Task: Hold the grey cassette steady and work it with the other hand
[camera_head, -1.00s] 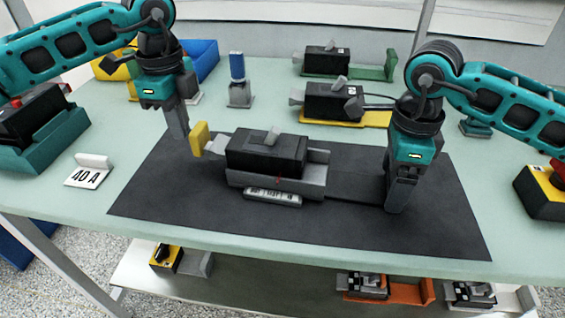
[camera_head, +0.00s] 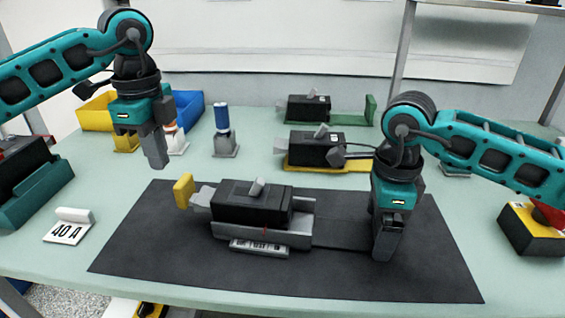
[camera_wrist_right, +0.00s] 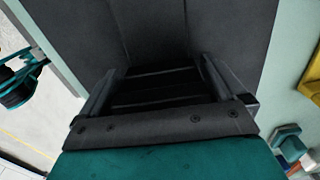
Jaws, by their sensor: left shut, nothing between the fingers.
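The grey cassette (camera_head: 303,229) lies on the dark mat with a black breaker (camera_head: 240,207) in it. A grey lever (camera_head: 257,187) stands tilted on the breaker. A yellow plate (camera_head: 184,190) on a grey block sticks out at its left end. A strip with small windows (camera_head: 259,248) is along the front. My left gripper (camera_head: 157,164) is shut and empty, raised behind and left of the yellow plate. My right gripper (camera_head: 384,252) is low over a dark strip (camera_head: 340,234) right of the cassette. Its fingers show in the right wrist view (camera_wrist_right: 158,90), but their grip is unclear.
The dark mat (camera_head: 140,250) has free room at front and left. A "40 A" card (camera_head: 68,232) stands left. Two more breakers, on green (camera_head: 371,108) and yellow (camera_head: 360,165) bases, stand behind. A blue-topped post (camera_head: 222,118) and bins (camera_head: 190,105) are at the back left.

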